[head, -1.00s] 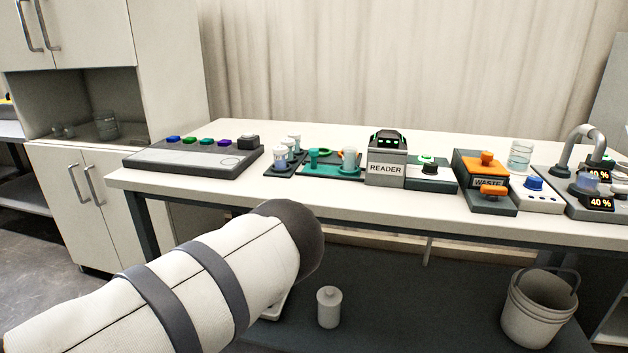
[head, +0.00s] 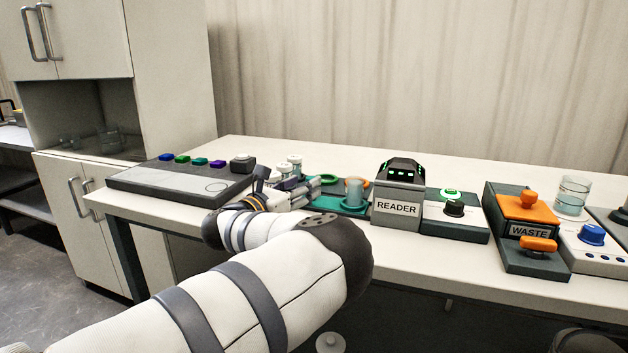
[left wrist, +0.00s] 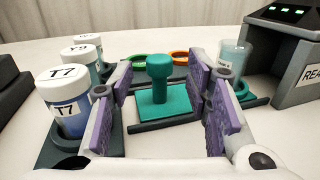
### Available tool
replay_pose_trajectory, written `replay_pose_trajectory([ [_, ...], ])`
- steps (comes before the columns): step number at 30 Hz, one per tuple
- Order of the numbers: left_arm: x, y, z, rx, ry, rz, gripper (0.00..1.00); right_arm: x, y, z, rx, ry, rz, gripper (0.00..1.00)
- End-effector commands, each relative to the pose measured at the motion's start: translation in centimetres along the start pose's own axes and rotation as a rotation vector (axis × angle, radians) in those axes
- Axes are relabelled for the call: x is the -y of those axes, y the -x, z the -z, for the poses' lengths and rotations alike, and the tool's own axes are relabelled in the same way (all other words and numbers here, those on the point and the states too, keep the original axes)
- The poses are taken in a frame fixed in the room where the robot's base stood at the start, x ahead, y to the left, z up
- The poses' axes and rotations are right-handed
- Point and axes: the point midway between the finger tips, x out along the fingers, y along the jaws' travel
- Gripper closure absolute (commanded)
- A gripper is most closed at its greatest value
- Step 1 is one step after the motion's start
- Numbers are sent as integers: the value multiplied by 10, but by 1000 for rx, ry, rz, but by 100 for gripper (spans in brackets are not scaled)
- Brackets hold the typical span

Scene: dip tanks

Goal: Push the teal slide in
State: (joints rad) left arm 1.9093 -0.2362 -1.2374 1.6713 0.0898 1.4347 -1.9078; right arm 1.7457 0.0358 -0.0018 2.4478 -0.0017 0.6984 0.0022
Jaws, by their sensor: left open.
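The teal slide (left wrist: 165,103) with its upright round knob (left wrist: 160,71) sits in a dark frame in the left wrist view. My left gripper (left wrist: 161,84) is open, its purple-padded fingers standing either side of the knob with visible gaps. Nothing is held. In the head view my left gripper (head: 285,193) is over the bench, left of the reader, and partly hides the slide. Behind the slide are a green ring (left wrist: 148,60) and an orange ring (left wrist: 180,57). My right gripper is in neither view.
White-capped vials, including T7 (left wrist: 64,103), stand close left of the fingers. A translucent cup (left wrist: 234,57) in a teal ring stands close right, before the reader (head: 397,206). A button panel (head: 180,182) lies left; the waste unit (head: 528,229) stands right.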

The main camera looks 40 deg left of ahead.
Motion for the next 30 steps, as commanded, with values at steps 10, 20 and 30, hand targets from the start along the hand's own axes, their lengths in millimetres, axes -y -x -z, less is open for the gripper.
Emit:
replay_pose_trajectory([
  [10, -1, -45, 1, -1, 0, -1, 56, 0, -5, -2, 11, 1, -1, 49],
  [20, -1, -45, 0, 0, 1, -2, 83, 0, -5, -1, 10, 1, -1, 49],
  [30, -1, -45, 1, -1, 1, -1, 100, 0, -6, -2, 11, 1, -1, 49],
])
